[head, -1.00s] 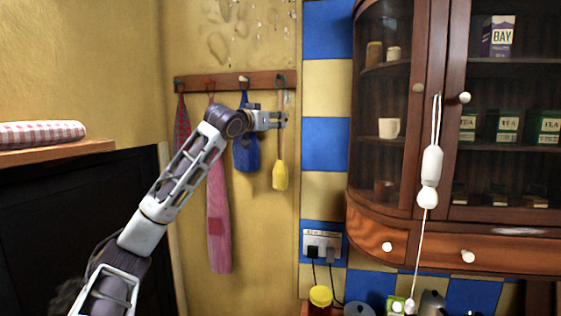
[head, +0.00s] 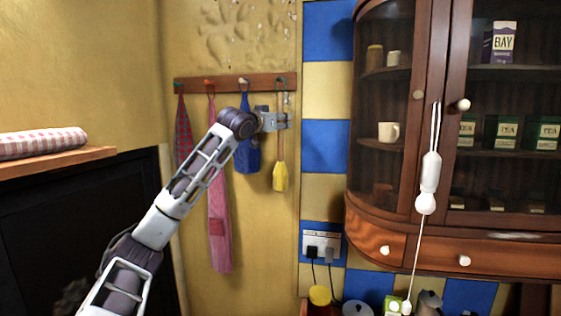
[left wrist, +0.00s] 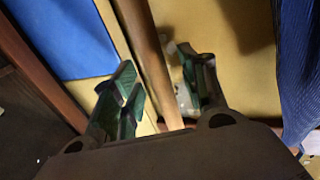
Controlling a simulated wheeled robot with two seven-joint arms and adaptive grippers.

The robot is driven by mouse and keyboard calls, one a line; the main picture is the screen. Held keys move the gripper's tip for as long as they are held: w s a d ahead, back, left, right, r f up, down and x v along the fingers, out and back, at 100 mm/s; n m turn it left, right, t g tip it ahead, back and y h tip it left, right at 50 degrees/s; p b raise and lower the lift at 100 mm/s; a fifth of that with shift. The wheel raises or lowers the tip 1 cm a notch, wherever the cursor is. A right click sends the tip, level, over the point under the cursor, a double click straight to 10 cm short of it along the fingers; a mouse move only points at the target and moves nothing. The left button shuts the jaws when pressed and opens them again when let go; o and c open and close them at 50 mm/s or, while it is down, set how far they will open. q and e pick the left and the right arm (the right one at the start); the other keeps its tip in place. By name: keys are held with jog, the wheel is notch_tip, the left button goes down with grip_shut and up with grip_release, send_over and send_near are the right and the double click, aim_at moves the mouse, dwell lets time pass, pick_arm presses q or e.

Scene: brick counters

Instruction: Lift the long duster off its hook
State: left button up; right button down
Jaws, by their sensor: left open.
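The long duster (head: 280,177) hangs head down at the right end of the wall rack, with a thin wooden handle and a yellow head. My left gripper (head: 288,121) is level with the upper part of the handle, above the yellow head, and covers part of it. In the left wrist view the handle (left wrist: 150,55) runs between the two spread fingers of my left gripper (left wrist: 162,80). The fingers are apart and do not clamp it. My right gripper is not in view.
The wooden hook rack (head: 190,84) also bears a blue cloth (head: 247,158), a pink striped cloth (head: 219,190) and a red checked cloth (head: 183,130). The blue cloth hangs close beside the duster. A glass-fronted cabinet (head: 432,60) with a hanging pull cord (head: 431,168) stands to the right.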

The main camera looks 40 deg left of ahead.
pick_arm(q)
jog(key=shift+w, duration=0.45)
jog(key=shift+c, duration=0.3)
grip_shut()
